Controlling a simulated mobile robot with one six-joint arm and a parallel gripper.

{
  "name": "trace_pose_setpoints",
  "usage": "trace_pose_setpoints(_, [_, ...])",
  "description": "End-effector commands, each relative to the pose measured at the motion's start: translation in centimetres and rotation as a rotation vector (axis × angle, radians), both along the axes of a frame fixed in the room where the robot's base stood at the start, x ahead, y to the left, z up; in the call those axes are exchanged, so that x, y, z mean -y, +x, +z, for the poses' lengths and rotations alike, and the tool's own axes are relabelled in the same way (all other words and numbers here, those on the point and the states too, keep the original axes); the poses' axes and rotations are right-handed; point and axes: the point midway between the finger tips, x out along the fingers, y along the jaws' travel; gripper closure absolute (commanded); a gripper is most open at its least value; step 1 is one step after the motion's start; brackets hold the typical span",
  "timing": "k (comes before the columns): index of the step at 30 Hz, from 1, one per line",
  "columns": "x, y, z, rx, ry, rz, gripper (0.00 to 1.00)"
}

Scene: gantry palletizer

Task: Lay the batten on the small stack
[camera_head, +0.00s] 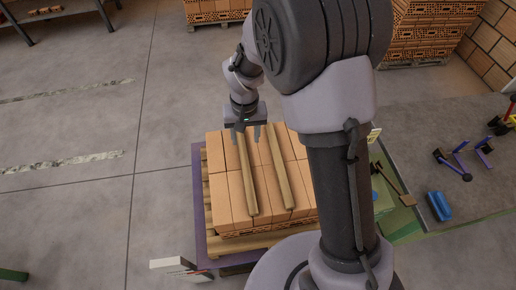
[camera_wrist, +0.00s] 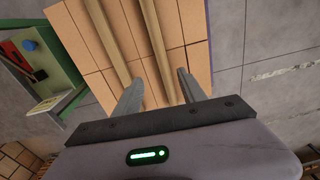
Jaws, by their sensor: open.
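The small stack (camera_head: 231,185) is a low block of orange bricks on a wooden pallet. Two wooden battens lie across its top, roughly parallel: a left batten (camera_head: 248,180) and a right batten (camera_head: 281,175). My gripper (camera_head: 249,137) is open over the far edge of the stack, at the far end of the left batten. In the wrist view my gripper's fingers (camera_wrist: 159,85) stand on either side of that batten (camera_wrist: 154,45), apart from each other. The other batten (camera_wrist: 103,30) lies outside the fingers. Whether the fingers touch the batten I cannot tell.
A green-edged bench (camera_head: 408,220) at the right holds a mallet (camera_head: 398,183), a blue roll (camera_head: 439,206) and blue tools. Taller brick stacks (camera_head: 428,30) stand at the back. A purple mat edge (camera_head: 199,200) borders the pallet.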

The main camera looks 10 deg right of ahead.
Motion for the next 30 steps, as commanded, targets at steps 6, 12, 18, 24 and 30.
trace_pose_setpoints(6, [3.5,-7.9,16.4,0.207,0.108,-0.174,0.52])
trace_pose_setpoints(12, [5.0,-18.2,22.2,0.379,0.208,-0.299,0.52])
trace_pose_setpoints(18, [5.1,-21.7,22.5,0.437,0.244,-0.336,0.52])
trace_pose_setpoints(24, [5.1,-21.7,22.5,0.437,0.245,-0.336,0.52])
trace_pose_setpoints(30, [5.1,-21.7,18.7,0.438,0.245,-0.335,0.52])
